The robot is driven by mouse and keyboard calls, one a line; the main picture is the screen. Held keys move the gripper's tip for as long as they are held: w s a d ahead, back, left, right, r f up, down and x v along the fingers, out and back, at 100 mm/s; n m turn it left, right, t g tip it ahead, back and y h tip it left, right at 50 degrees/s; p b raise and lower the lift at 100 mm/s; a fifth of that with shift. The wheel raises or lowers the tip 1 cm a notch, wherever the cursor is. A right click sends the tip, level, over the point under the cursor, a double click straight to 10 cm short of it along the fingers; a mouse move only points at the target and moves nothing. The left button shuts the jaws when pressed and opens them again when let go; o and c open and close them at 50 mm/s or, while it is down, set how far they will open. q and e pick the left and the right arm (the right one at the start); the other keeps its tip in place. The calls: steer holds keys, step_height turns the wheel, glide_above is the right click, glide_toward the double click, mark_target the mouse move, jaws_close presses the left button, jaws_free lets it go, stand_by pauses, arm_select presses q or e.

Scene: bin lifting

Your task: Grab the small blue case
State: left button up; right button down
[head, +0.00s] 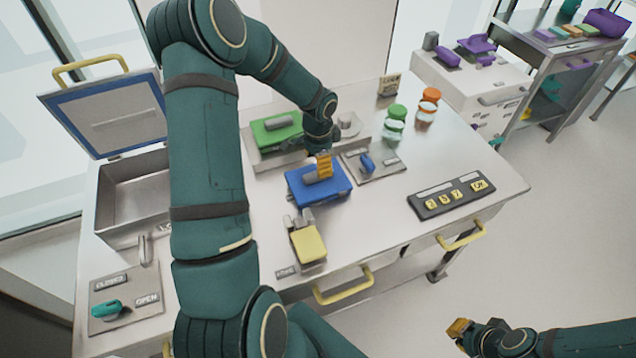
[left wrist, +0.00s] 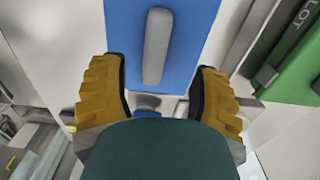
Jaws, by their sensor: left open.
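The small blue case (head: 325,193) lies on the metal table in the head view, with a grey bar handle on its top. In the left wrist view the blue case (left wrist: 190,65) fills the upper middle, with its grey handle (left wrist: 157,45) pointing up the picture. My left gripper (head: 322,165) is over the case in the head view. In the left wrist view its yellow fingers (left wrist: 160,95) are spread apart on either side of the handle's line, with nothing between them gripped. My right gripper (head: 458,328) is at the lower right, away from the table; its jaw state is unclear.
A green case (head: 270,132) lies behind the blue one. A yellow block (head: 308,244) stands in front. An open metal bin (head: 130,190) with raised lid is left.

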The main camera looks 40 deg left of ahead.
mark_target(318, 180)
arm_select(q)
steer(key=f, duration=0.4)
steer(key=shift+s+d+f, duration=0.2)
steer(key=shift+s+f, duration=0.05)
steer(key=shift+f, duration=0.15)
jaws_close()
